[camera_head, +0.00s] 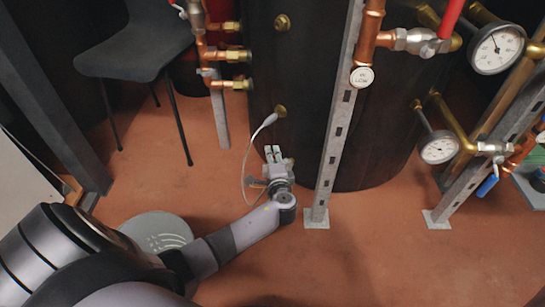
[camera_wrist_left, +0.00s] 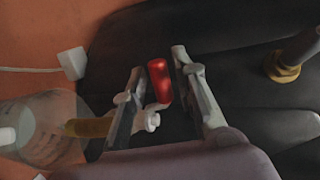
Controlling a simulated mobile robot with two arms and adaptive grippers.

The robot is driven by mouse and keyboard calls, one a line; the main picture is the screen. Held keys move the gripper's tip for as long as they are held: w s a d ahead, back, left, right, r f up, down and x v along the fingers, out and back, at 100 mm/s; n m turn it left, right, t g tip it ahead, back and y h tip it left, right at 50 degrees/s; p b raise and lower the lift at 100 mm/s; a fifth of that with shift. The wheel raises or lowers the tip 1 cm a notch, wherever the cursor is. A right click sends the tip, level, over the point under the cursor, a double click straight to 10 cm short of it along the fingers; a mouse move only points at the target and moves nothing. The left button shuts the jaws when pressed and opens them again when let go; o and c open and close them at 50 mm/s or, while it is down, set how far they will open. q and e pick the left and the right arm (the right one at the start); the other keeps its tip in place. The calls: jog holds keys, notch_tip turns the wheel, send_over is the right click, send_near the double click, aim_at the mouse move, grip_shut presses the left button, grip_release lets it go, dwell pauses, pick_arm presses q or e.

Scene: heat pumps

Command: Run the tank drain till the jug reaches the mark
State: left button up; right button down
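My left gripper (camera_head: 273,151) is low at the front foot of the dark tank (camera_head: 300,75). In the left wrist view its two fingers are apart, one on each side of a red valve handle (camera_wrist_left: 159,80). Gaps show between handle and fingers, so they do not look closed on it. A brass drain pipe (camera_wrist_left: 88,127) runs left from the valve, its end over or in a clear jug (camera_wrist_left: 40,150). In the head view my gripper hides the drain valve. My right gripper is not in view.
A steel slotted post (camera_head: 335,125) stands just right of my gripper. A thin white cable (camera_head: 245,165) hangs from the tank to its left. A black chair (camera_head: 140,50) is at the back left. Gauges and pipes fill the right; floor between the posts is clear.

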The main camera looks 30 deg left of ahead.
pick_arm(q)
jog(key=shift+o, duration=0.5)
jog(key=v, duration=1.2)
jog(key=shift+r, duration=0.1)
